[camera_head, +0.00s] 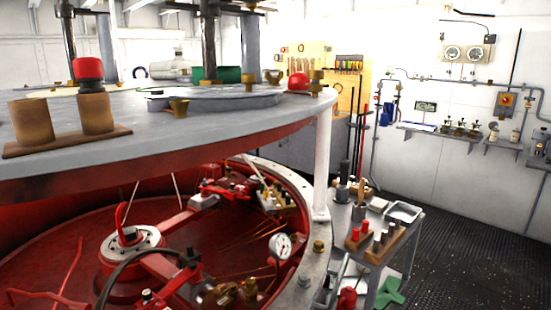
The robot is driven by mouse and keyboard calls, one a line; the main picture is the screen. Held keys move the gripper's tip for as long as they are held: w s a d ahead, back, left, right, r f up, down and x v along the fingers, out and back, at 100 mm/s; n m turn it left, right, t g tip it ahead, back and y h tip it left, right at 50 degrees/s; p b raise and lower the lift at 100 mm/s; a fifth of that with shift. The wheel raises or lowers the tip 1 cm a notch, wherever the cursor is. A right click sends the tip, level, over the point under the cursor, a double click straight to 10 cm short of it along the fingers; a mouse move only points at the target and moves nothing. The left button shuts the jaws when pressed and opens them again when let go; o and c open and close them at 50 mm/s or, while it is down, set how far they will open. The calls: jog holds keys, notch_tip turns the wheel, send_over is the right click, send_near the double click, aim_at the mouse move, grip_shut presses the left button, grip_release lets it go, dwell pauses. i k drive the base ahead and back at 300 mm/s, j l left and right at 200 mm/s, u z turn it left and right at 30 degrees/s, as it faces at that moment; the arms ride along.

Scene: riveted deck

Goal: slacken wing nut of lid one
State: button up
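A flat grey round lid (222,98) lies on top of the large grey raised cover. A brass fitting (179,108) sits at its near left edge. A brass piece with two upright wings, like a wing nut (273,77), stands beyond its right side. Another brass fitting (317,82) stands near the cover's right edge. I cannot tell which lid is lid one; no number can be read. My gripper is not in view.
The large cover (240,118) is held above a red open vessel (225,240) by a white post (323,165). Two brown cylinders and a red knob (88,68) stand at its left. A tool cart (385,225) stands right of the vessel. Dark floor (460,240) is clear farther right.

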aim_at(273, 81)
jog(key=i+l+u, duration=0.1)
jog(key=u, duration=0.25)
jog(key=i+l+u, duration=0.1)
jog(key=l+u, duration=0.4)
jog(key=u, duration=0.25)
jog(key=i+l+u, duration=0.15)
jog(key=l, duration=0.35)
jog(key=l+u, duration=0.15)
jog(key=l, duration=0.4)
jog(key=l+u, duration=0.1)
jog(key=l, duration=1.65)
